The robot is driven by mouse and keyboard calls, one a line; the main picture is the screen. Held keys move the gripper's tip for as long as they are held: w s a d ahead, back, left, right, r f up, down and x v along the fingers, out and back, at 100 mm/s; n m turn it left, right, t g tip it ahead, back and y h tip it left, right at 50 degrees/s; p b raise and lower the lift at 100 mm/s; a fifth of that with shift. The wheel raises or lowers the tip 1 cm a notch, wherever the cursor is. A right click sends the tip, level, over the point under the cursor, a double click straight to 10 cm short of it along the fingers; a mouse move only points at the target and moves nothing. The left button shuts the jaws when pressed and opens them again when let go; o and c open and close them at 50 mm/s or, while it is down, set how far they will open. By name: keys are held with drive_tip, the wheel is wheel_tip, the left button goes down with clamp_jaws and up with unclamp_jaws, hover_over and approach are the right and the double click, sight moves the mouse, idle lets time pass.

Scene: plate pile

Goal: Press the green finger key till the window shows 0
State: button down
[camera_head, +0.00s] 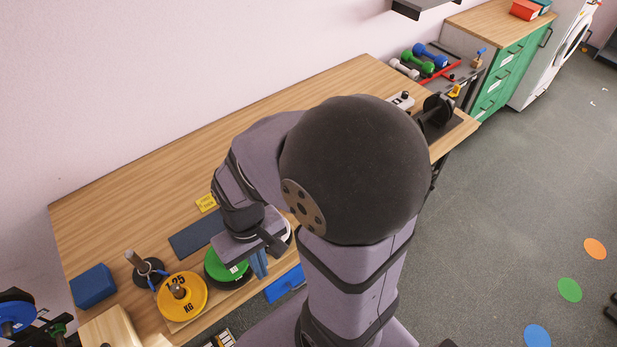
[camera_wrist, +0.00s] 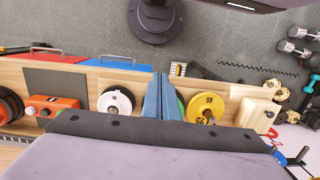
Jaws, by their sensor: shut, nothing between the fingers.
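I cannot make out a green finger key or a number window in either view. A small pale device (camera_head: 401,100) with dark parts stands at the far right of the table; its details are too small to read. An orange box (camera_wrist: 50,104) with pale round parts shows at the left in the wrist view. My gripper (camera_head: 260,264) has blue fingers, shut and empty, pointing down beside the green weight plate (camera_head: 222,268). The fingers also show in the wrist view (camera_wrist: 160,82), between a white plate (camera_wrist: 116,102) and a yellow plate (camera_wrist: 205,106). My arm hides the table's middle.
The yellow plate (camera_head: 182,296) lies left of the green one, near an upright post (camera_head: 143,265). A blue block (camera_head: 92,286) and a dark mat (camera_head: 197,237) lie nearby. A black stand (camera_head: 437,112) and dumbbells (camera_head: 418,62) are far right. The table's back left (camera_head: 130,190) is clear.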

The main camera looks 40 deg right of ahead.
wheel_tip(320, 180, up, 4)
drive_tip(key=w+d+t+p, duration=0.1)
drive_tip(key=w+d, duration=0.1)
drive_tip(key=d, duration=0.1)
drive_tip(key=s+d+f+m+y+b, duration=0.3)
drive_tip(key=d+f+m+b, duration=0.2)
drive_tip(key=d+f+m, duration=0.7)
drive_tip(key=w+d+r+m+t, duration=0.3)
drive_tip(key=w+d+m, duration=0.3)
drive_tip(key=w, duration=0.3)
drive_tip(key=w+d+r+m+t+h, duration=0.1)
drive_tip(key=w+d+r+m+t, duration=0.2)
drive_tip(key=w+d+m+t, duration=0.3)
drive_tip(key=w+b, duration=0.1)
drive_tip(key=w, duration=0.2)
drive_tip(key=shift+d+r+m+h, duration=0.3)
wheel_tip(320, 180, down, 8)
drive_tip(key=b, duration=0.6)
drive_tip(key=shift+f+b, duration=0.45)
drive_tip(key=shift+b, duration=0.1)
drive_tip(key=shift+f, duration=0.1)
